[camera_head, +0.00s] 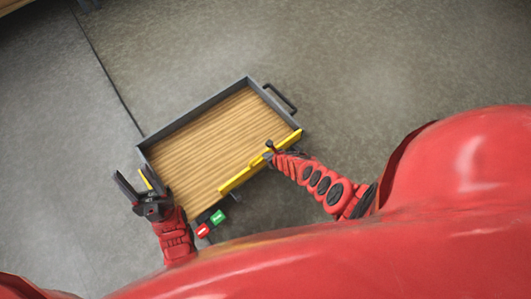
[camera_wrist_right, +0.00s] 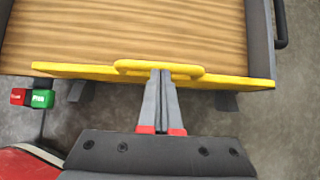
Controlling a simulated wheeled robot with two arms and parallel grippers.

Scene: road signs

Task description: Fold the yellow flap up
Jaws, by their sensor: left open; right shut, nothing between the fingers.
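The yellow flap (camera_head: 240,177) runs as a narrow strip along the near right edge of a wood-floored cart (camera_head: 205,105). In the right wrist view the flap (camera_wrist_right: 230,82) spans the cart's near edge, with a raised yellow handle loop (camera_wrist_right: 130,65) at its middle. It looks nearly edge-on, so its exact tilt is hard to tell. My right gripper (camera_head: 269,148) is shut and empty. In the wrist view its fingertips (camera_wrist_right: 161,75) overlap the handle loop; I cannot tell if they touch it. My left gripper (camera_head: 130,182) is open beside the cart's left corner.
A dark grey rim and a handle (camera_head: 280,97) border the cart. A yellow piece (camera_head: 145,178) shows near my left fingers. The surrounding concrete floor is clear.

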